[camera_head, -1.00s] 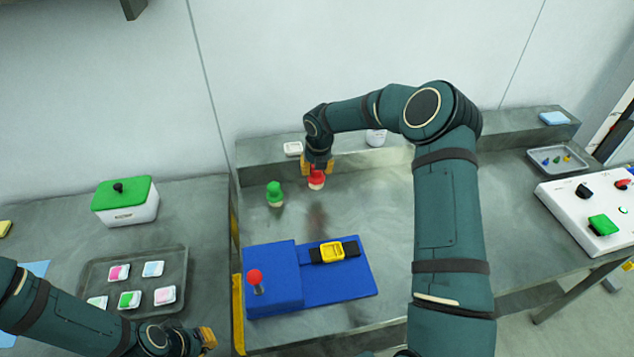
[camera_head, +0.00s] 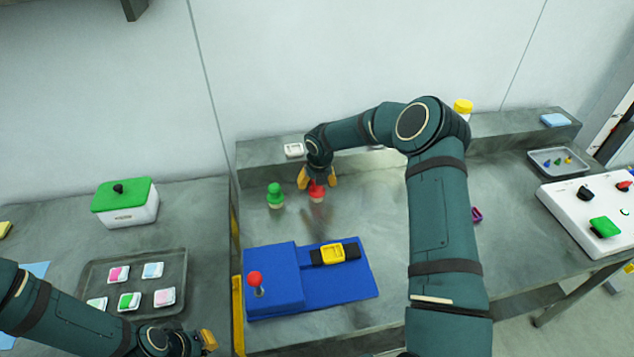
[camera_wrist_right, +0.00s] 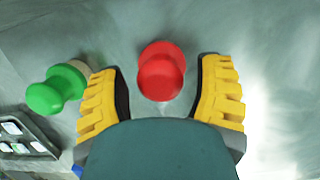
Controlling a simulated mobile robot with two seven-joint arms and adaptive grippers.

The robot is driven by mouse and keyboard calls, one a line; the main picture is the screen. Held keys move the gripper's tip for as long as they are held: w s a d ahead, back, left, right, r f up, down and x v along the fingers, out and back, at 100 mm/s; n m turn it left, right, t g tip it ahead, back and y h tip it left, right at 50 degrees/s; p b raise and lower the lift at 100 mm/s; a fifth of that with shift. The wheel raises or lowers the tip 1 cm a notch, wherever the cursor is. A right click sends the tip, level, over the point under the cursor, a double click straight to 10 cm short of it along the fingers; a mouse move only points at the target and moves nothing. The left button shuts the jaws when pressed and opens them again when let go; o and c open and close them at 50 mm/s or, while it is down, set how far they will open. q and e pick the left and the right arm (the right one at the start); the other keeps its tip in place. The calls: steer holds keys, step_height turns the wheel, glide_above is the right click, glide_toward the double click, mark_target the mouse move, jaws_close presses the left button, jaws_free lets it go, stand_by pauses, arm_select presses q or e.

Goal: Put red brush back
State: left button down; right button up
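The red brush (camera_head: 317,192) stands upright on the metal table beside the green brush (camera_head: 275,194). My right gripper (camera_head: 317,183) is just above and around the red brush, its yellow fingers spread. In the right wrist view the red brush (camera_wrist_right: 161,72) sits between the two open fingers (camera_wrist_right: 160,95), with a gap on each side.
A blue fixture (camera_head: 272,290) with a red knob and a yellow-framed strap stands in front of the brushes. A small white dish (camera_head: 293,150) sits on the back ledge. A green-lidded box (camera_head: 126,205) and a tray (camera_head: 180,262) of small packs are on the left table.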

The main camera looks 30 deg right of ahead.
mark_target(319, 195)
steer(key=shift+r, duration=0.15)
steer(key=v, duration=1.2)
steer(key=shift+p, duration=0.35)
